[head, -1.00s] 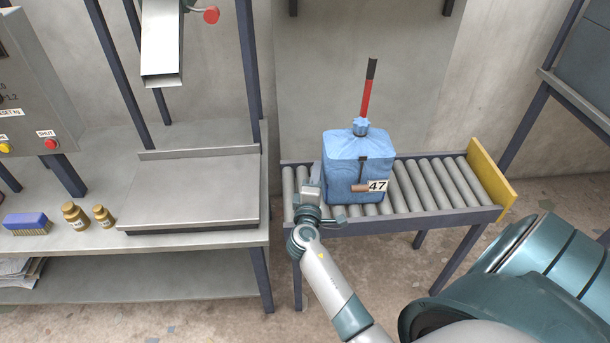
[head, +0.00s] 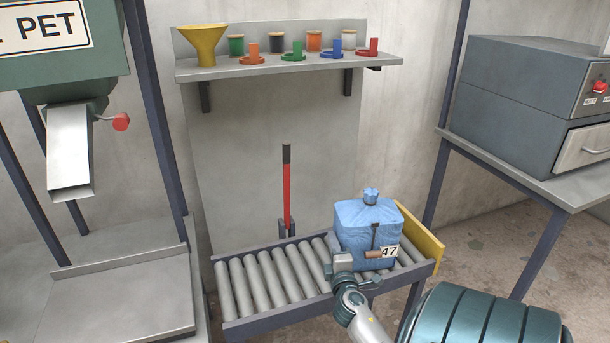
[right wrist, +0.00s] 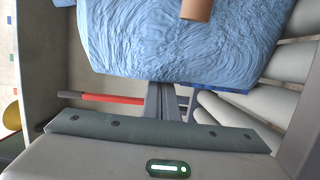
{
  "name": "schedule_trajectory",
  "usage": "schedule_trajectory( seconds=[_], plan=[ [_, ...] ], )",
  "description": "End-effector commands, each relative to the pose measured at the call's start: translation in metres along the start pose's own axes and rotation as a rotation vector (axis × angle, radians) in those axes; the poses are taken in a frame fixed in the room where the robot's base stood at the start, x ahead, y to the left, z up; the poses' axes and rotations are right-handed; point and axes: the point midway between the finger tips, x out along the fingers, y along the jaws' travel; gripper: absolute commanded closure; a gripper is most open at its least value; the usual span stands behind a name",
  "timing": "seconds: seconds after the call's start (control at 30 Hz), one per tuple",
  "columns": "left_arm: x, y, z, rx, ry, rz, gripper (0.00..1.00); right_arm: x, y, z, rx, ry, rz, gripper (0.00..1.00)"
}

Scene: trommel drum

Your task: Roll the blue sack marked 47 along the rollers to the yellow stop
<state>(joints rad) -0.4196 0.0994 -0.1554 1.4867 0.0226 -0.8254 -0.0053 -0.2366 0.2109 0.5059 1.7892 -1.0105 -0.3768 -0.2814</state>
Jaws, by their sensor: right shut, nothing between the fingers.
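The blue sack (head: 362,228) marked 47 stands upright on the rollers (head: 272,278), near their right end. Its tied neck is on top, and a wooden-handled tag hangs on its front. The yellow stop (head: 428,242) is just right of the sack and partly hidden behind it. A short bit of roller shows between them at the front; I cannot tell whether they touch at the back. My right gripper (head: 342,262) is shut and empty against the sack's lower left side. In the right wrist view the sack (right wrist: 180,48) fills the space before the fingertips. My left gripper is not in view.
A red-handled tool (head: 287,190) stands behind the rollers. A shelf (head: 290,68) with a yellow funnel (head: 202,45) and coloured pots is above. A grey cabinet (head: 520,100) stands at right, a metal chute (head: 70,150) at left. The rollers left of the sack are clear.

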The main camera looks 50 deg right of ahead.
Motion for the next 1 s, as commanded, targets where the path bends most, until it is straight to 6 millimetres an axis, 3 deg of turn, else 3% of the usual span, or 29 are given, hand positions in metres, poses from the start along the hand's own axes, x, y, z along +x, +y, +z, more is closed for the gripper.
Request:
schedule_trajectory(
  seconds=[0.2, 0.4, 0.73, 1.0],
  plan=[
    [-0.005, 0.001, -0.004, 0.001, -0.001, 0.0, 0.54, 0.016, -0.001, 0.066, -0.004, -0.003, 0.0, 1.0],
    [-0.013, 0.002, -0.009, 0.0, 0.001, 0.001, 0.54, 0.025, -0.001, 0.1, -0.002, -0.001, -0.001, 1.0],
    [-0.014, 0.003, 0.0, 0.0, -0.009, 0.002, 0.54, 0.026, 0.0, 0.103, 0.0, 0.0, 0.0, 1.0],
    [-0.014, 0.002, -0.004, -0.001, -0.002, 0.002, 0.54, 0.026, 0.0, 0.101, 0.0, 0.002, 0.0, 1.0]
  ],
)
